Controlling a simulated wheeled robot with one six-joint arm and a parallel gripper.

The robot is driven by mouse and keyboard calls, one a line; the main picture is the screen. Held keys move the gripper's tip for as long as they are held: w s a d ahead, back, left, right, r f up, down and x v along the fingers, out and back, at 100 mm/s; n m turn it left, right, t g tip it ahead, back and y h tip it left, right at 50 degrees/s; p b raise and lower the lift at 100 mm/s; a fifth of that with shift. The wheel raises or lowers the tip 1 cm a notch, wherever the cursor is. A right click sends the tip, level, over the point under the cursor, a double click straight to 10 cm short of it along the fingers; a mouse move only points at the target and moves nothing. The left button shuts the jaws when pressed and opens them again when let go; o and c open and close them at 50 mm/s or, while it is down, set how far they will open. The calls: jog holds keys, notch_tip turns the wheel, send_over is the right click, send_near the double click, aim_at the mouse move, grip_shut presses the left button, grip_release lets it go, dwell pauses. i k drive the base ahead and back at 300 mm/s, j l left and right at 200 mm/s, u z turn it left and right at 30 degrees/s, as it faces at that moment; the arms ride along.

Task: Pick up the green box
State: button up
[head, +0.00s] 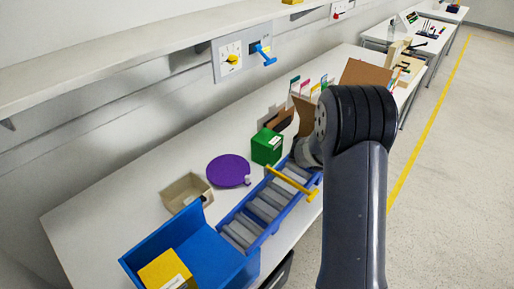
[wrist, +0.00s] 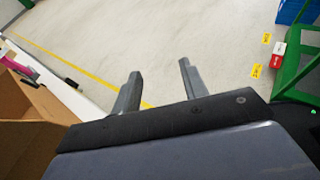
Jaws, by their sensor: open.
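In the head view my arm covers the right of the table and hides the gripper.
A blue holder (head: 215,255) with a yellow box (head: 167,271) is at front left. Cardboard (head: 364,74) stands behind my arm. A shelf (head: 120,58) overhangs the table.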

aim_at(266, 146)
jog(key=i+l+u, duration=0.15)
jog(key=u, duration=0.35)
jog(key=i+l+u, duration=0.1)
jog(key=l+u, duration=0.35)
jog(key=i+l+u, duration=0.1)
jog(key=l+u, duration=0.2)
jog(key=u, duration=0.2)
jog(key=l+u, duration=0.35)
jog(key=u, duration=0.15)
